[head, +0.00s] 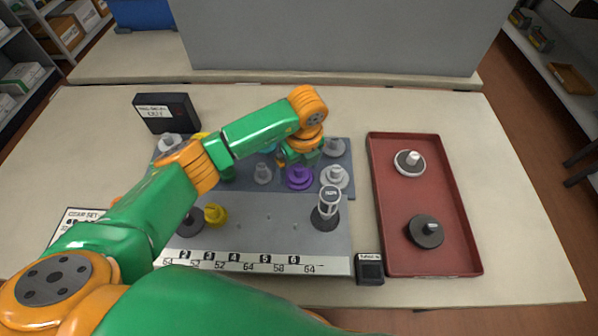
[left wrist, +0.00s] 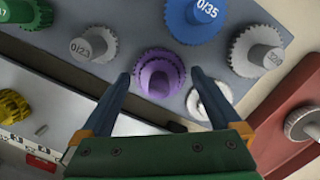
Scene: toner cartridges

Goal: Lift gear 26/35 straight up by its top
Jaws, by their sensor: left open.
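My left gripper (head: 302,158) is open above the purple gear (head: 298,178) on the board. In the left wrist view its two fingertips (left wrist: 168,78) are on either side of the purple gear (left wrist: 160,74), with nothing held between them. No label on the purple gear can be read, so I cannot tell whether it is gear 26/35. My right gripper is not in view.
A pale gear (head: 335,176) and a small grey gear (head: 263,174) flank the purple one. A tall dark-based piece with a pale ring top (head: 328,194) stands close by, near one finger. The red tray (head: 393,262) at right holds two pieces with free room between them.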

